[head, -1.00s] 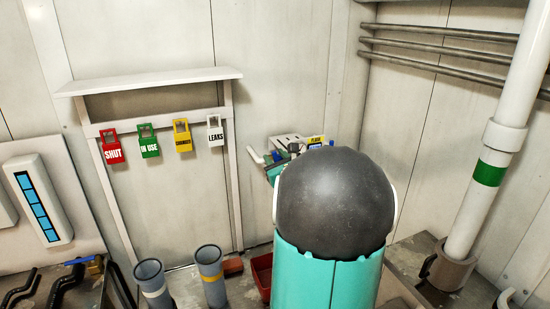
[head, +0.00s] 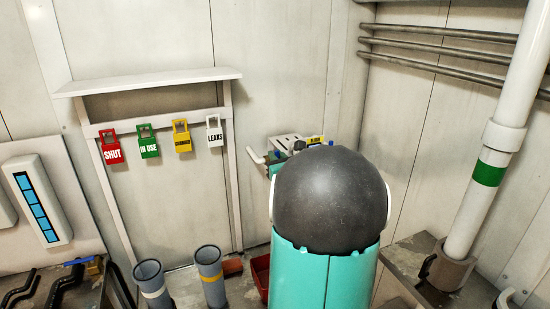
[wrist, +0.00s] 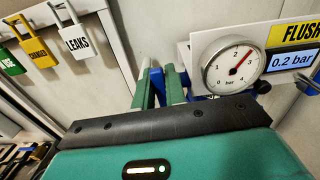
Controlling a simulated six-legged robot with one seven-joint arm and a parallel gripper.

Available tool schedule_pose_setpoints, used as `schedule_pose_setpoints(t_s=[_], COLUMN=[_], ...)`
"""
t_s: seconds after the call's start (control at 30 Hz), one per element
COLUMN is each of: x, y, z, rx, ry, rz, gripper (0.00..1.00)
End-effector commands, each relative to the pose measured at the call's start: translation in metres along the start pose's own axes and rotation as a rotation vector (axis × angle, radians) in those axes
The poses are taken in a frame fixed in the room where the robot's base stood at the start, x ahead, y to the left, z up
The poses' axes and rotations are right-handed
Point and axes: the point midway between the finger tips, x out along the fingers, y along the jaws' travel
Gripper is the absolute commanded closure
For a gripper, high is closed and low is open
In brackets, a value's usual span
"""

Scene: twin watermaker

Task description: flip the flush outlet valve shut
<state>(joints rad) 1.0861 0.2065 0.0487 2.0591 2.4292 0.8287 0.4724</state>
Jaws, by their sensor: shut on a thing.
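The flush unit shows in the wrist view with a yellow FLUSH label (wrist: 295,33), a round white gauge (wrist: 228,67) and a display (wrist: 293,60) reading 0.2 bar. My gripper (wrist: 158,82) stands just left of the gauge. Its two green fingers are shut on a blue part between them, which looks like the valve's handle (wrist: 157,79). Most of that handle and the valve body are hidden by the fingers and my gripper's body, so I cannot tell the handle's angle. In the head view my arm covers my gripper and most of the flush unit (head: 290,140).
Red, green, yellow and white tags (head: 182,137) hang on a rail left of the unit. Two grey tubes (head: 209,276) and a red bin (head: 260,277) stand below. A white pipe (head: 490,160) rises at the right, near wall pipes (head: 440,68).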

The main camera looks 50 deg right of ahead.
Motion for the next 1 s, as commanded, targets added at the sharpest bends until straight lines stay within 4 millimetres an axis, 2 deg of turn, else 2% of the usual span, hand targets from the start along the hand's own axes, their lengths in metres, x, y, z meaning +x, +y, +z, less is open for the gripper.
schedule_pose_setpoints(t_s=[0.13, 0.4, 0.43, 0.53, 1.0], x=[-0.0002, -0.0004, -0.0004, -0.0004, -0.0007], y=[-0.0024, -0.0030, -0.0030, -0.0030, -0.0051], z=[-0.0007, -0.0008, -0.0008, -0.0008, -0.0001], rx=[0.057, 0.063, 0.062, 0.062, 0.060], ry=[0.001, 0.002, 0.002, 0.002, 0.001], rz=[0.000, -0.001, -0.001, -0.001, -0.005], gripper=[1.00, 1.00, 0.83, 0.65, 0.65])
